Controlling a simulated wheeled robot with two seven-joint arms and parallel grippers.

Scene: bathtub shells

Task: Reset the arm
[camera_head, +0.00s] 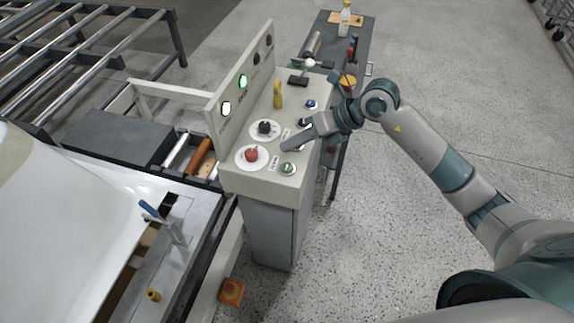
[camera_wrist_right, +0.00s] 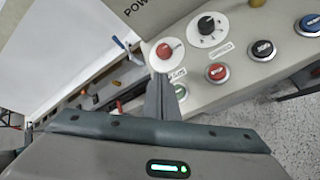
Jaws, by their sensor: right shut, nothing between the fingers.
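My right arm (camera_head: 425,145) reaches in from the right. Its gripper (camera_head: 290,144) is shut and empty above the front of the grey control console (camera_head: 256,183); the shut fingers also show in the right wrist view (camera_wrist_right: 160,92). Near the fingertips are a red knob (camera_head: 251,154), which also shows in the wrist view (camera_wrist_right: 164,51), and a green button (camera_head: 287,169), partly hidden by the fingers in the wrist view. A black dial (camera_head: 265,128) lies farther back. In the wrist view, a red button (camera_wrist_right: 217,72) shows right of the fingers. My left gripper is not in view.
The console's upright panel (camera_head: 241,85) has a lit green lamp (camera_head: 243,82). A tool cart (camera_head: 345,50) with a bottle (camera_head: 345,18) stands behind. A machine with a white sheet (camera_head: 60,215) fills the left. Open speckled floor (camera_head: 370,240) lies right of the console.

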